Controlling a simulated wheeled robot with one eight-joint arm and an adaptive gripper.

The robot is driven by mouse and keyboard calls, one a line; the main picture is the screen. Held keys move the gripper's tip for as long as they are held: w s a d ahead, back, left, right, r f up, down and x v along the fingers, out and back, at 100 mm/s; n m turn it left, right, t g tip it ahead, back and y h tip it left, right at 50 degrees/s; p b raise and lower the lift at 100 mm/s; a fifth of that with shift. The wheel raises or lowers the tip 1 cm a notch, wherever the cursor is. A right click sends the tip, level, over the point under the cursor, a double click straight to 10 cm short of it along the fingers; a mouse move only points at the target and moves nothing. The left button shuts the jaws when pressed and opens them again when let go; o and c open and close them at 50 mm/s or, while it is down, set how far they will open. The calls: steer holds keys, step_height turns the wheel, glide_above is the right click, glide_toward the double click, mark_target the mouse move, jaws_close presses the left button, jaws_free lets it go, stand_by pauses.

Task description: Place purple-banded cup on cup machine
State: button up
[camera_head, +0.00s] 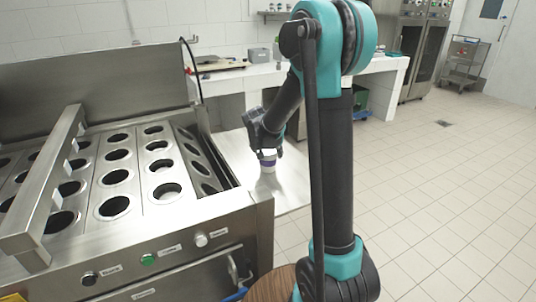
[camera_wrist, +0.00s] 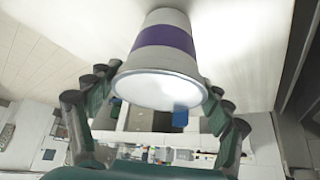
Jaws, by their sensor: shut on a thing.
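The purple-banded cup (camera_head: 268,163) is white and upright at my gripper (camera_head: 266,146), over the flat steel side shelf. I cannot tell whether its base touches the shelf. In the wrist view the cup (camera_wrist: 165,42) shows its purple band and a wide pale end facing the camera. My gripper's fingers (camera_wrist: 160,92) are shut on it from both sides near that end. The cup machine (camera_head: 130,224) is the steel unit at left, with rows of round holes in its top. The holes I can see into look empty.
The steel side shelf (camera_head: 293,189) is otherwise bare. A raised steel bar (camera_head: 52,180) runs across the machine's left part. A tall steel panel (camera_head: 95,90) stands behind the holes. A white counter (camera_head: 240,82) with equipment stands further back. Open tiled floor lies right.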

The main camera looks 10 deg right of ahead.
steer(key=shift+f, duration=0.35)
steer(key=o, duration=1.5)
steer(key=shift+r, duration=0.1)
steer(key=v, duration=1.2)
